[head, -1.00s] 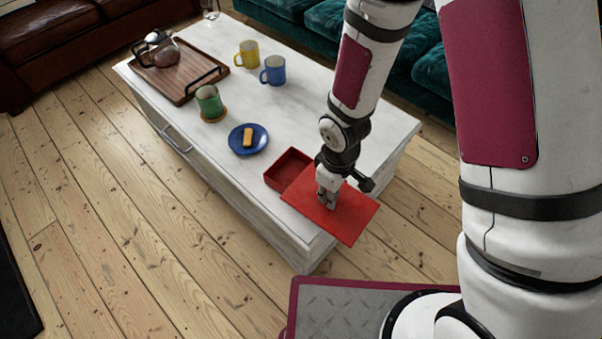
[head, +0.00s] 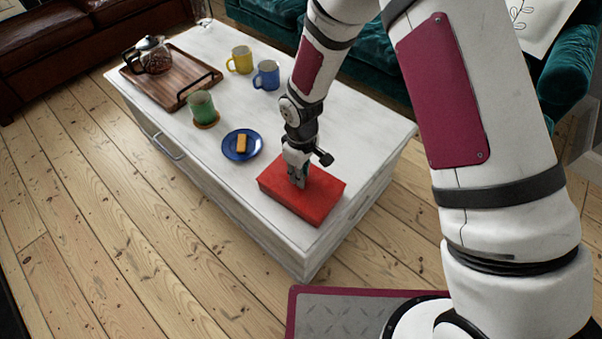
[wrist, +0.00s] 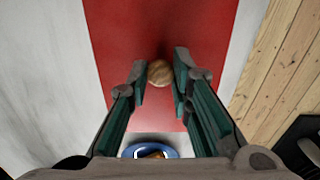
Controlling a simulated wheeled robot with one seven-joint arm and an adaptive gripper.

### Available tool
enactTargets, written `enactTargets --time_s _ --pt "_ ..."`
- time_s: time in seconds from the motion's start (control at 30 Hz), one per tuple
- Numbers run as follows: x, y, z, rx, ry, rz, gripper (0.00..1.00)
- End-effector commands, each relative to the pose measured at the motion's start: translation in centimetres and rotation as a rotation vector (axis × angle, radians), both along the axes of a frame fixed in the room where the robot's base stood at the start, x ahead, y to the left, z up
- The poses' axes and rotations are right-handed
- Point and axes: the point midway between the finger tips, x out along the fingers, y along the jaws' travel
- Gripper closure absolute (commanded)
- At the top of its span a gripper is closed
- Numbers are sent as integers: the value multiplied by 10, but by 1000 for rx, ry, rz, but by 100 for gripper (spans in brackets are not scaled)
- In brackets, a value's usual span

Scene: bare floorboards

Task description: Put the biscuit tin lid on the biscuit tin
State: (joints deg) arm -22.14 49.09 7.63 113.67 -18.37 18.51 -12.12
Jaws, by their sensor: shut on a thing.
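The red biscuit tin lid (head: 325,184) is flat and rectangular, with a round wooden knob (wrist: 159,72). My gripper (head: 298,184) points down and is shut on the knob, which shows between the fingertips in the wrist view. The red biscuit tin (head: 291,206) is at the near end of the white table. The lid is level over the tin and roughly lined up with it, hiding its inside. I cannot tell whether the lid touches the rim all round.
A blue plate (head: 257,155) with an orange-brown bar (head: 241,143) is just left of the tin. Farther back are a green mug (head: 201,106), a blue mug (head: 266,75), a yellow mug (head: 240,60) and a wooden tray (head: 172,88) with a glass pot (head: 152,60).

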Motion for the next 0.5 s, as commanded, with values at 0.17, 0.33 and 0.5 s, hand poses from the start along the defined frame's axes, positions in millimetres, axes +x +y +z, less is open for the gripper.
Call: enactTargets --time_s 0.17,0.33,0.5 --pt "1 0 0 2 -2 0 100" --pt "1 0 -3 1 -2 0 78" --pt "0 0 -2 1 -2 0 60"
